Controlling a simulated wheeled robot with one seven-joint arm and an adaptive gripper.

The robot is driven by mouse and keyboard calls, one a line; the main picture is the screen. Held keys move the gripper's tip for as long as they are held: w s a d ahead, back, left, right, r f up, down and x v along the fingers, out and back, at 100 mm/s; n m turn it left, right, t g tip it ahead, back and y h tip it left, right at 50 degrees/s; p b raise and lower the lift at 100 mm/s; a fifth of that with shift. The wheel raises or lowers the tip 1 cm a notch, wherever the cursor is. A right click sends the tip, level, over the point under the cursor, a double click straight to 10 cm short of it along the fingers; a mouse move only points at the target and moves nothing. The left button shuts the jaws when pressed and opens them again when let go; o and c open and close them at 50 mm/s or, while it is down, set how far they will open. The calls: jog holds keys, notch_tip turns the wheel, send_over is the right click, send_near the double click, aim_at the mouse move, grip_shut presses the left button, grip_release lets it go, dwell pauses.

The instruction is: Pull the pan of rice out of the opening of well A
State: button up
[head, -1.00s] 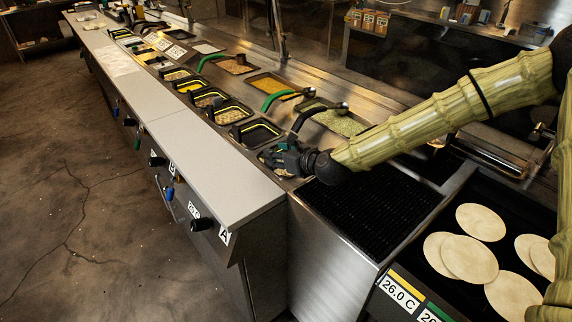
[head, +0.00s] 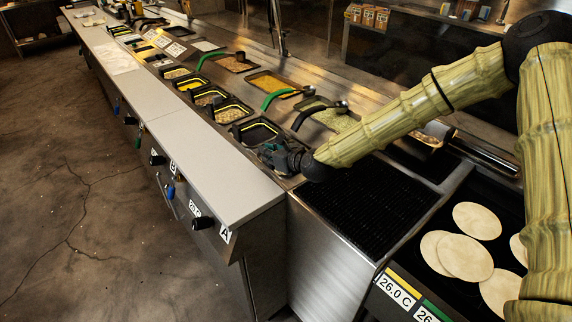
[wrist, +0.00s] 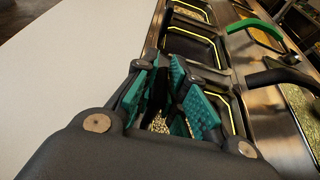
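My gripper (head: 274,152) is down at the nearest pan in the row, by the counter end labelled A (head: 225,233). In the wrist view my gripper (wrist: 163,92) has its green-padded fingers apart, with a dark gap between them. Pale rice-like grains (wrist: 159,124) show through the gap, low in the pan. The black rim of this pan (wrist: 236,112) with a yellow line shows to the right of the fingers. The fingers hide most of the pan, and I cannot tell whether they touch its wall.
An empty-looking black pan (head: 257,132) sits just behind. A dark ladle handle (head: 305,117) and a green one (head: 276,97) lie over neighbouring pans. A black grate (head: 357,205) and a griddle with tortillas (head: 466,258) are to the right. The pale counter (head: 215,165) is clear.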

grip_shut()
notch_tip(320, 180, up, 10)
jog(key=shift+f+b, duration=0.1)
jog(key=shift+b, duration=1)
jog(key=shift+r+p, duration=0.75)
jog(key=shift+r, duration=0.9)
jog(key=shift+r+p, duration=0.75)
jog(key=shift+r, duration=0.85)
jog(key=shift+r+p, duration=0.75)
jog(key=shift+r, duration=0.65)
